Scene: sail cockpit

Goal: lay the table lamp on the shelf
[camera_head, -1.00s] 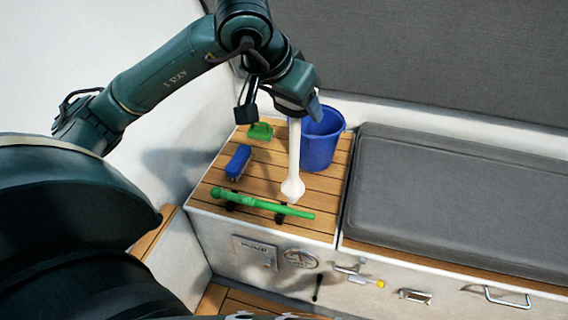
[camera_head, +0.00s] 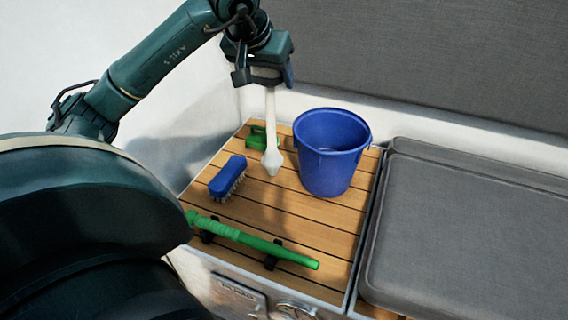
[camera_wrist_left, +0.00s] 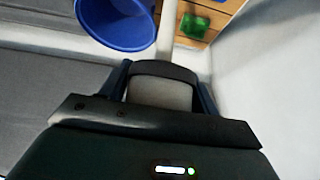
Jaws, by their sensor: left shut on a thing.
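My left gripper (camera_head: 266,80) is shut on the white table lamp (camera_head: 270,130), a slim pale stem with a wider lower end. The lamp hangs upright over the back of the slatted wooden shelf (camera_head: 310,225), between the blue brush and the blue bucket. I cannot tell whether its lower end touches the slats. In the left wrist view the pale stem (camera_wrist_left: 168,25) runs out beyond the fingers (camera_wrist_left: 163,85); its upper part is hidden by the gripper. My right gripper is not in view.
A blue bucket (camera_head: 328,160) stands right of the lamp. A blue brush (camera_head: 228,178) lies to the left, a green object (camera_head: 256,136) behind. A green bar (camera_head: 250,240) lies along the front on black holders. Bare slats show in the middle. A grey cushion (camera_head: 470,230) is at right.

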